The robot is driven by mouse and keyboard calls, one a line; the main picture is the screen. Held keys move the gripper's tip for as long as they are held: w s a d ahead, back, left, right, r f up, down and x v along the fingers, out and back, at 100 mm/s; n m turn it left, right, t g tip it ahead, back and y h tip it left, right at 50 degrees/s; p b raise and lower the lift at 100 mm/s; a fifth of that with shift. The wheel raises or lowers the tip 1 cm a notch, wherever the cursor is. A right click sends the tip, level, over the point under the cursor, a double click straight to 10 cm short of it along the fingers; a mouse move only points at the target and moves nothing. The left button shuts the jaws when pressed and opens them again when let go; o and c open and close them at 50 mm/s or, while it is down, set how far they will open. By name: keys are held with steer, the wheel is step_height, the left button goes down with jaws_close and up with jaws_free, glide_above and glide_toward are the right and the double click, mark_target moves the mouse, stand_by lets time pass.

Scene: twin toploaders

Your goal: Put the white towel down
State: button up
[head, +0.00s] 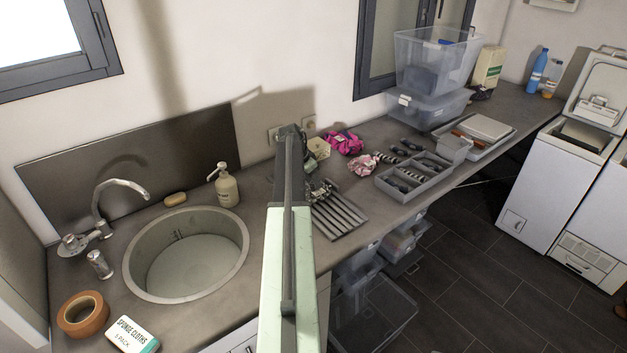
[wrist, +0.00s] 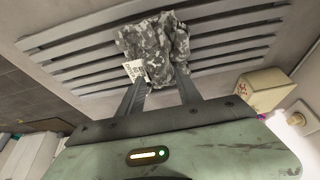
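A crumpled cloth (wrist: 155,45) with a grey, black and white camouflage-like pattern and a small white label is at my gripper (wrist: 162,82). No plain white towel shows. The fingers stand apart with the cloth filling the gap between their tips, so the gripper looks shut on the bunched cloth. The cloth is over a slatted grey rack (wrist: 80,45); whether it touches the slats I cannot tell. In the head view the rack (head: 341,214) lies on the counter right of the sink, and my arm hides the gripper and much of the cloth (head: 321,189).
The sink (head: 190,258) and a soap bottle (head: 227,186) are left of my arm. A cream box (head: 318,149), a magenta cloth (head: 344,142), a pink patterned cloth (head: 362,164) and a grey cutlery tray (head: 413,177) lie around the rack. Clear bins (head: 433,65) stand farther back.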

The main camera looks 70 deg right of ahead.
steer(key=shift+r, duration=0.1)
steer(key=p+v, duration=1.1)
steer(key=v, duration=0.1)
